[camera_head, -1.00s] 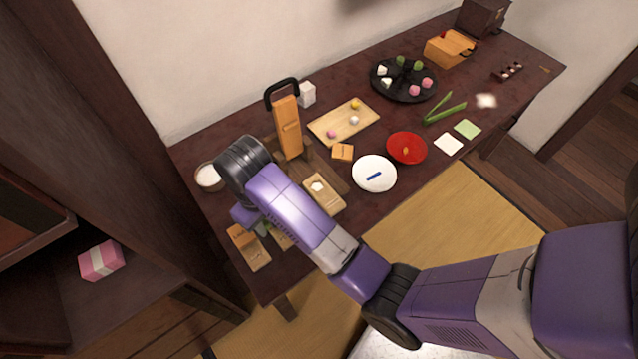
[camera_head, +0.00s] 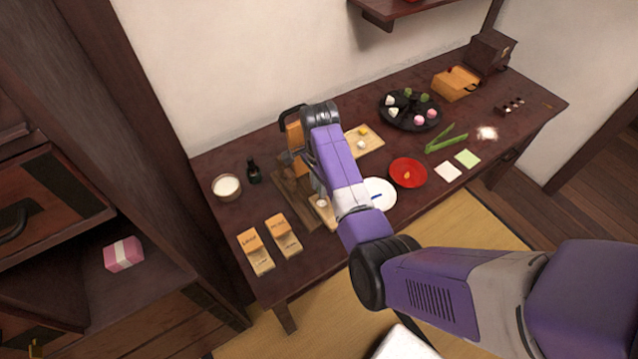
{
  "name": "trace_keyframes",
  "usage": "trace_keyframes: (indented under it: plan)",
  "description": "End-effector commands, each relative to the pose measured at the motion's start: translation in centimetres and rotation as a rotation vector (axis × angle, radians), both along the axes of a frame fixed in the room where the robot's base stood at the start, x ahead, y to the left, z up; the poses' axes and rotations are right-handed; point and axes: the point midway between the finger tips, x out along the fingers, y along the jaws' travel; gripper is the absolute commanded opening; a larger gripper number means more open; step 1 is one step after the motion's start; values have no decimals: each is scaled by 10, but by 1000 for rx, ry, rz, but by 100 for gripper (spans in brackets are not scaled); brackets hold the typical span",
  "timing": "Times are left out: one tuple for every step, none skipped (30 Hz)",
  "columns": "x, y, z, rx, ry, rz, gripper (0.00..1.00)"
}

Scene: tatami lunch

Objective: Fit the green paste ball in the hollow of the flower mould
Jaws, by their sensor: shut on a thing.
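My gripper (camera_head: 318,187) points down beside my purple forearm, mostly hidden by it. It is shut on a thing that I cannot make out. It is over or beside a pale wooden block (camera_head: 326,214) with a whitish round spot in its top, partly covered by my arm. I cannot tell whether this block is the flower mould. Two other wooden pieces with dark markings, a left one (camera_head: 261,262) and a right one (camera_head: 290,245), lie at the near left of the table. Green balls (camera_head: 424,93) sit on the black round plate (camera_head: 395,119) at the back.
A white plate (camera_head: 384,204), a red dish (camera_head: 402,182) and a light tray (camera_head: 372,148) are to the right of my arm. A bowl (camera_head: 226,193) and a small dark bottle (camera_head: 254,171) stand at the left. An orange upright piece (camera_head: 295,133) is close behind my wrist.

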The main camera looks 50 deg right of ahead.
Motion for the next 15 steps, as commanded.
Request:
trace_keyframes:
  plan:
    - [0, -1, -3, 0, 0, -7, 0]
    - [0, -1, -4, 0, 0, -7, 0]
    - [0, -1, -6, 0, 0, -7, 0]
    - [0, -1, -8, 0, 0, -6, 0]
    - [0, -1, -10, 0, 0, -6, 0]
    - [0, 0, -13, 0, 0, -5, 0]
    - [0, 0, -16, 0, 0, -5, 0]
    - [0, 0, -19, 0, 0, -5, 0]
    - [0, 0, -22, 0, 0, -4, 0]
    - [0, 0, -25, 0, 0, -4, 0]
    - [0, 0, -28, 0, 0, -4, 0]
    - [0, 0, -32, 0, 0, -3, 0]
    - [0, 0, -35, 0, 0, -3, 0]
    - [0, 0, -37, 0, -1, -3, 0]
    - [0, 0, -41, 0, -1, -3, 0]
